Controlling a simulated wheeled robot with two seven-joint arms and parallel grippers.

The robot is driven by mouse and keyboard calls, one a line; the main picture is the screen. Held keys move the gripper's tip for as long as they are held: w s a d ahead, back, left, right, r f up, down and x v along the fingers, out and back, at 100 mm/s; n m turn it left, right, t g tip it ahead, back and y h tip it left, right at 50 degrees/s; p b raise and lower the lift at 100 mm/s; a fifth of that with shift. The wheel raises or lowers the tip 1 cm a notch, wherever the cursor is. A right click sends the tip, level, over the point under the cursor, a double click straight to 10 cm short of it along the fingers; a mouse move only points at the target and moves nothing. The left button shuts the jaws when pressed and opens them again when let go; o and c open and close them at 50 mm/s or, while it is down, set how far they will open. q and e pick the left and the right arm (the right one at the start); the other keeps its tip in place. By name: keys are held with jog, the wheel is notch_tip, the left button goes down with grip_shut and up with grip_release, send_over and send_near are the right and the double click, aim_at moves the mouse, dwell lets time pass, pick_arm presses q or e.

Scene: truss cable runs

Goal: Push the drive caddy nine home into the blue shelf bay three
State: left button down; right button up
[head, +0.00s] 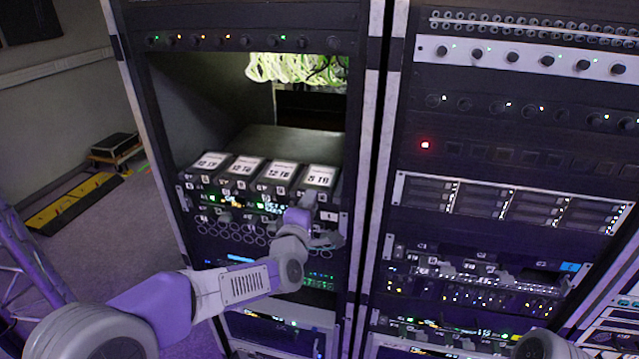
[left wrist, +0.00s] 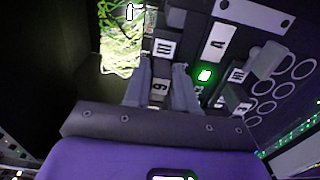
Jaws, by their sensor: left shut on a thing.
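In the left wrist view, a dark drive caddy (left wrist: 160,88) with a white label that reads like a 9 lies between the fingers of my left gripper (left wrist: 162,80), which is shut on it. A tag marked III (left wrist: 163,48) is just beyond it, and a plate marked A (left wrist: 217,42) is to its right. In the head view my left gripper (head: 318,234) is at the right end of the shelf front (head: 243,234), below a drive labelled 5 TB (head: 319,177). The gripper hides the caddy there, and its depth in the bay cannot be told.
Several drives labelled 12 TB (head: 275,171) stand in a row on the shelf, left of the 5 TB one. Yellow-green cables (head: 290,68) hang above at the back. A second rack (head: 515,140) stands to the right, past the white upright.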

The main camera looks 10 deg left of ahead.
pick_arm(q)
jog(key=shift+s+r+b, duration=0.15)
jog(key=shift+s+b, duration=0.2)
jog(key=shift+s, duration=0.5)
jog(key=shift+s, duration=0.1)
jog(key=s+b, duration=0.2)
jog(key=s, duration=0.7)
jog(key=shift+s+a, duration=0.2)
jog(key=shift+s, duration=0.2)
jog(key=shift+r, duration=0.1)
jog(key=s, duration=0.4)
dwell(0.3)
